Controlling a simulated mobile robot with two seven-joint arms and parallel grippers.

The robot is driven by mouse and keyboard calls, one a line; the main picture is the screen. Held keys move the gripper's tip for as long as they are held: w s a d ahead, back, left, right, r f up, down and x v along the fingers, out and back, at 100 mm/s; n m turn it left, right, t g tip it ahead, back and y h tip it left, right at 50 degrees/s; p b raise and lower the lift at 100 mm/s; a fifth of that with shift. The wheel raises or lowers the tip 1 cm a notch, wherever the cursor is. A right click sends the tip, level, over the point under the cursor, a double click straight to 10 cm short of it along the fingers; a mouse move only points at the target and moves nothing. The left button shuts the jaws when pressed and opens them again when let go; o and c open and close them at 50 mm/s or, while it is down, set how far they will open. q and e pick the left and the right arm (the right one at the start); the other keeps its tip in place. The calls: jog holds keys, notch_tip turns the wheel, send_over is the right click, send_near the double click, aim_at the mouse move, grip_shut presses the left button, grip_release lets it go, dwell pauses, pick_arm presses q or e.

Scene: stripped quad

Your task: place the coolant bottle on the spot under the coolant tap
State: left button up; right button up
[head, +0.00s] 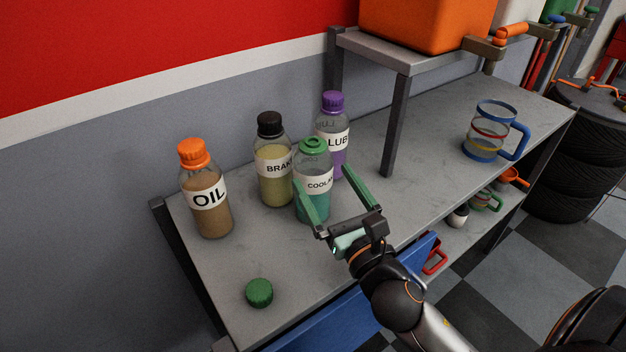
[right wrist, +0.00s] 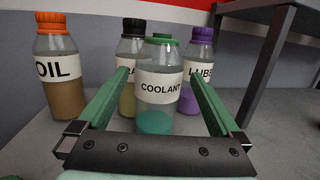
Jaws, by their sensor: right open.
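The coolant bottle (head: 317,206) stands upright on the grey workbench. It has a green neck, a white COOLANT label and blue-green liquid, and it also shows in the right wrist view (right wrist: 157,116). My right gripper (head: 323,176) is open, its green fingers on either side of the bottle with gaps, not closed on it. A loose green cap (head: 259,292) lies on the bench near the front left. Taps show at the upper right, one with an orange handle (head: 511,30); I cannot tell which is the coolant tap. My left gripper is not in view.
Oil (head: 207,213), brake (head: 273,185) and lube (head: 332,138) bottles stand beside and behind the coolant bottle. A shelf leg (head: 395,126) rises to the right, under an orange tank (head: 420,22).

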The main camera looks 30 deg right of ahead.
aim_at(313, 163)
jog(key=shift+w+d+r, duration=0.1)
jog(key=shift+w, duration=1.3)
jog(key=shift+w+r, duration=0.1)
jog(key=shift+w, duration=1.25)
grip_shut()
jog(key=shift+r, duration=0.15)
